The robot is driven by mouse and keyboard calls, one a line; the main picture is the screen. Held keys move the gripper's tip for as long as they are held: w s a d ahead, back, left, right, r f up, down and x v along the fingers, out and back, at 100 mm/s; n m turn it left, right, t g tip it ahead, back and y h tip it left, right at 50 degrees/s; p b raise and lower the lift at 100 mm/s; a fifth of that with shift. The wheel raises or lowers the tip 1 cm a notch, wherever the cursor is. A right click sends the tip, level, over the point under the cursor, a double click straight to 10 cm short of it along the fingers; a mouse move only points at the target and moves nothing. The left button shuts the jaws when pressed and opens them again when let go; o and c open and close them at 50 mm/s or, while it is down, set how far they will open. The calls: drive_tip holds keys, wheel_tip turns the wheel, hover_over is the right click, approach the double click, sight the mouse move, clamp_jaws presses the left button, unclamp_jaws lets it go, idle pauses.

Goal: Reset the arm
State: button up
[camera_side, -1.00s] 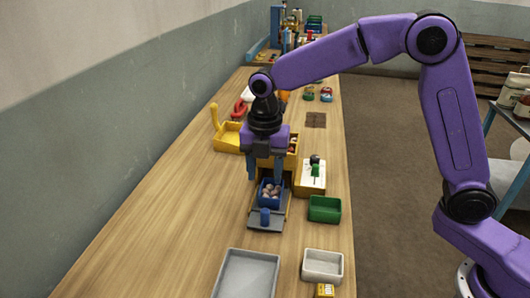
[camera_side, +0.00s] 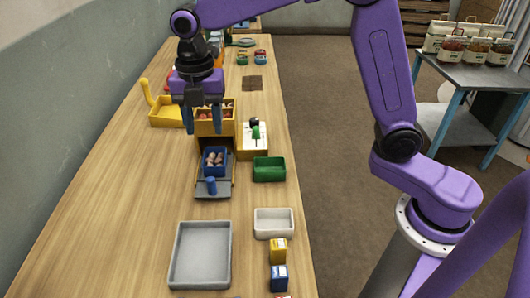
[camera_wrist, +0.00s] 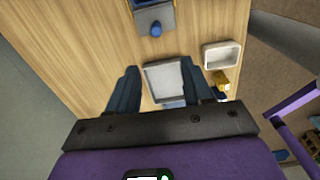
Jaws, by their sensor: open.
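My gripper (camera_side: 203,118) is open and empty in the side view, its two blue fingers pointing down. It is in the air around the yellow bin (camera_side: 228,128), above and behind the blue box; the exact height is hard to tell. In the wrist view my gripper (camera_wrist: 165,88) shows its fingers spread, with nothing between them but the grey tray beyond. The small blue box (camera_side: 215,161) holds several brownish pieces and sits on a grey stand (camera_side: 205,192). A blue knob (camera_side: 211,186) is at the stand's front.
On the table stand a grey tray (camera_side: 175,262), a white tray (camera_side: 273,210), a green bin (camera_side: 269,175), a yellow scoop-like tray (camera_side: 160,117) and small yellow (camera_side: 278,250) and blue (camera_side: 279,278) cartons. The table's left side is clear. A side table (camera_side: 462,75) with several sacks stands right.

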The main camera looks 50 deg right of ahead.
drive_tip(key=s+d+f+m, duration=0.1)
drive_tip(key=s+d+m, duration=0.3)
drive_tip(key=s, duration=0.5)
drive_tip(key=s+d+f+m, duration=0.2)
drive_tip(key=s+d+m, duration=0.3)
drive_tip(key=s, duration=0.5)
drive_tip(key=s+d+f+m, duration=0.1)
drive_tip(key=s+d+m, duration=0.4)
drive_tip(key=s+d, duration=0.2)
drive_tip(key=shift+s+f, duration=0.3)
drive_tip(key=shift+s, duration=0.95)
